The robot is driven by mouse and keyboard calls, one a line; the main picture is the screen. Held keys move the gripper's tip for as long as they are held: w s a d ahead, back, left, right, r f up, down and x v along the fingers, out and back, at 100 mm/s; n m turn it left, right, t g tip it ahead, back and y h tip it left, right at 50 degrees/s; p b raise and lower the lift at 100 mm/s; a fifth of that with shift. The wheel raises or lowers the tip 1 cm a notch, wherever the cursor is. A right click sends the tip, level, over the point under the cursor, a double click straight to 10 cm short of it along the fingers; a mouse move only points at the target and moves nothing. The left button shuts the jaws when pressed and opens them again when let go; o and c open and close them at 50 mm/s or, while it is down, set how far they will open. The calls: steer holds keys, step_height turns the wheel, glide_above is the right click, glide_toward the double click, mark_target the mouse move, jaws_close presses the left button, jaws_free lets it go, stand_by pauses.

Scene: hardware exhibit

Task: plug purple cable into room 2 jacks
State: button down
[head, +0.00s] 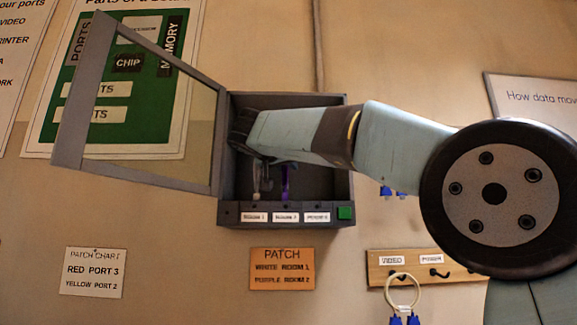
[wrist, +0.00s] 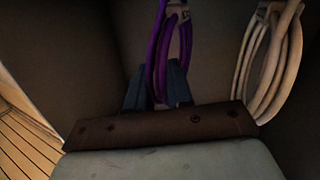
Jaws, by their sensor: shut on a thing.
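The purple cable (head: 285,184) hangs inside the open grey wall box (head: 338,185), above the middle label of its lower ledge (head: 286,217), which seems to read Room 2. My gripper (head: 272,164) reaches into the box from the right. In the wrist view, my gripper's dark fingers (wrist: 157,88) are shut on the purple cable (wrist: 161,45), whose loop passes between them. A white cable (head: 256,180) hangs left of it, above the Room 1 label. The white cable also shows coiled in the wrist view (wrist: 270,65). The jacks and the purple plug's end cannot be made out.
The box's glazed door (head: 150,105) stands open to the left. A green button (head: 344,213) sits at the ledge's right end. An orange patch sign (head: 282,268) reads white room 1, purple room 2. A wooden hook rail (head: 430,262) holds a cable with blue plugs.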

steer(key=shift+c, duration=1.4)
jaws_free()
steer(key=shift+s+a, duration=0.1)
steer(key=v, duration=0.7)
steer(key=shift+s, duration=0.15)
stand_by(0.8)
